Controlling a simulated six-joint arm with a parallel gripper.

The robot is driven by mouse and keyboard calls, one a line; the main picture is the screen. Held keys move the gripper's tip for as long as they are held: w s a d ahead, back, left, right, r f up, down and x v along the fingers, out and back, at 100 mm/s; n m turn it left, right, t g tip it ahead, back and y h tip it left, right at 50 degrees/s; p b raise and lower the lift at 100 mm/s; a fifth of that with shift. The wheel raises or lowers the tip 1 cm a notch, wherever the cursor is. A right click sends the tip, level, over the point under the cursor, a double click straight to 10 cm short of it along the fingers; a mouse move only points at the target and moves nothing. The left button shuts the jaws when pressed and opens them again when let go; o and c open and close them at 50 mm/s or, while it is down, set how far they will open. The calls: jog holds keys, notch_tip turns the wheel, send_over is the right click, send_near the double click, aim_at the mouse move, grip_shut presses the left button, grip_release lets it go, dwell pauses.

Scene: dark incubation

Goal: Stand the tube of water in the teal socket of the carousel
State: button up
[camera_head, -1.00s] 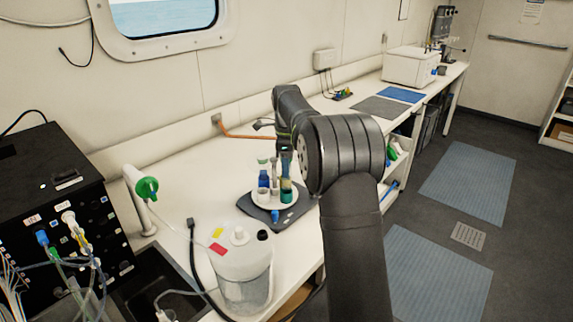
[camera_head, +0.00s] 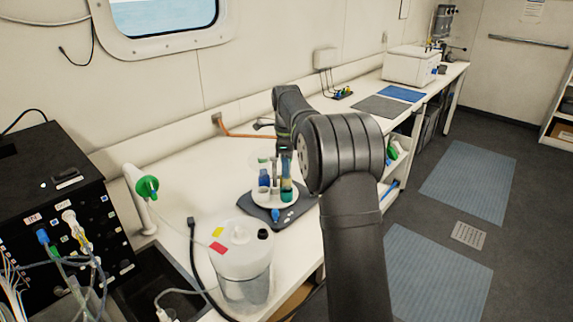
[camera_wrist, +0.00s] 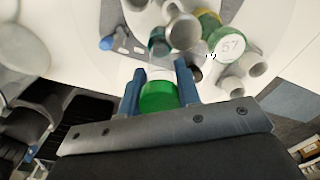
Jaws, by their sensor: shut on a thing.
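My gripper (camera_wrist: 160,80) is shut on a tube with a green cap (camera_wrist: 158,97), its two blue fingers on either side of it in the wrist view. The rest of this tube is mostly hidden below the cap. The white carousel (camera_head: 262,202) stands on the bench in the head view, with several upright sockets and tubes. A teal socket (camera_head: 286,195) shows on its right side, close to the arm. In the wrist view a dark teal piece (camera_wrist: 158,42) lies beyond the fingers. I cannot tell whether the held tube touches any socket.
A capped tube marked 57 (camera_wrist: 229,43) stands near the right finger, among pale sockets (camera_wrist: 232,86). The carousel rests on a dark base (camera_head: 262,214). A white lidded container (camera_head: 243,265) stands in front. Bare bench lies behind and left of the carousel.

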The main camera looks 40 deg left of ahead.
jog(key=shift+f, duration=0.65)
jog(key=shift+f, duration=0.3)
jog(key=shift+f, duration=0.6)
jog(key=shift+f, duration=0.45)
dwell(0.4)
jog(key=shift+f, duration=0.2)
jog(key=o, duration=1.1)
jog(key=shift+c, duration=0.8)
